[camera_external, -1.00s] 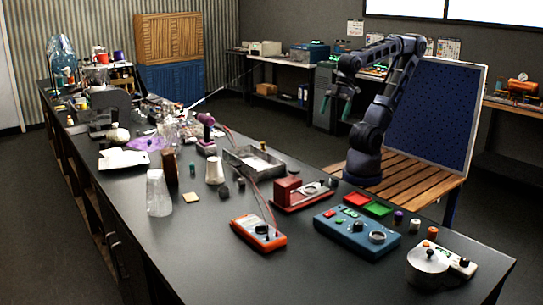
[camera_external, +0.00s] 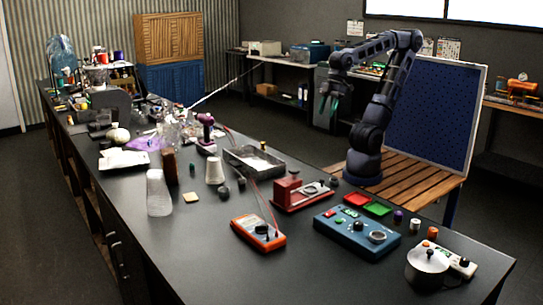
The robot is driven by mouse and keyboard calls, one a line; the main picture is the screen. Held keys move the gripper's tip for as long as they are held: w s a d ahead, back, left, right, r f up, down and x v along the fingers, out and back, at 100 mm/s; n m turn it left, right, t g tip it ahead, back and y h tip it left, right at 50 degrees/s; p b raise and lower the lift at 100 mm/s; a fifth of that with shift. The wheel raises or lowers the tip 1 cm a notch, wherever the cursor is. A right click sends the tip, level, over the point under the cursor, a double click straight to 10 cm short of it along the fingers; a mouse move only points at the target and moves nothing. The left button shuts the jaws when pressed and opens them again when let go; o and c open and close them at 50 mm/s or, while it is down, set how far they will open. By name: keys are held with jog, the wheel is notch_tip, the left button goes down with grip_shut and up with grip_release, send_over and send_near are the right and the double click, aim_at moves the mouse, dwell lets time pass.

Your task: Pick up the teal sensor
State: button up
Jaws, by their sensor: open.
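A small teal-green upright piece (camera_external: 192,170) stands on the dark bench, right of a brown block and left of a white cup. It may be the teal sensor, but it is too small to tell for sure. My gripper (camera_external: 328,108) hangs in the air behind the bench, pointing down, well to the right of this piece and higher. Its two greenish fingers are apart with nothing seen between them.
Near the piece stand a brown block (camera_external: 169,164), a clear tumbler (camera_external: 158,192) and a white cup (camera_external: 215,171). A metal tray (camera_external: 238,157), a red device (camera_external: 289,193), an orange meter (camera_external: 258,235) and a blue control box (camera_external: 352,236) lie to the right.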

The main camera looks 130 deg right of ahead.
jog(key=w+d+m, duration=0.2)
jog(key=w+d, duration=0.3)
jog(key=w, duration=0.6)
jog(key=m+g+h, duration=0.2)
jog(key=m+h, duration=0.2)
jog(key=m, duration=0.3)
send_over(192, 165)
jog(key=s+a, duration=0.2)
notch_tip(192, 165, down, 18)
jog(key=shift+t, duration=0.3)
jog(key=x, duration=1)
jog(key=shift+s+a+f, duration=0.25)
jog(key=shift+s+f, duration=0.05)
jog(key=shift+s, duration=0.05)
grip_shut()
